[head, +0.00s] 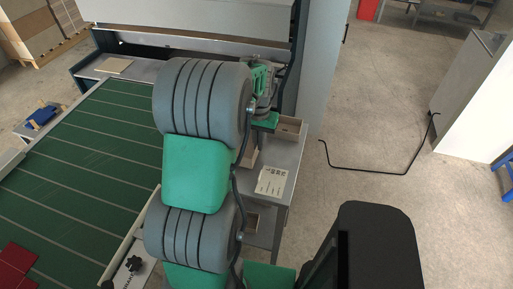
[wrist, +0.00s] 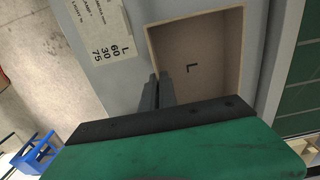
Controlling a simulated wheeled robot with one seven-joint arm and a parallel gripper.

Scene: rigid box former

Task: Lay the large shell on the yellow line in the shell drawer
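My gripper (wrist: 157,82) shows in the wrist view as two dark fingers close together, with nothing visible between them. It is over the near edge of an open bin (wrist: 200,22) marked "L", whose visible floor is bare. In the head view my arm hides most of the gripper, by the grey stand (head: 285,158) with the bins. I cannot make out the large shell, the shell drawer or its yellow line in either view.
A label sheet (wrist: 103,28) lies beside the bin; it also shows in the head view (head: 272,181). A green lined belt (head: 85,150) fills the left, with dark red pieces (head: 15,265) at its near end. Open floor (head: 380,90) lies to the right, with a thin black rail (head: 375,172).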

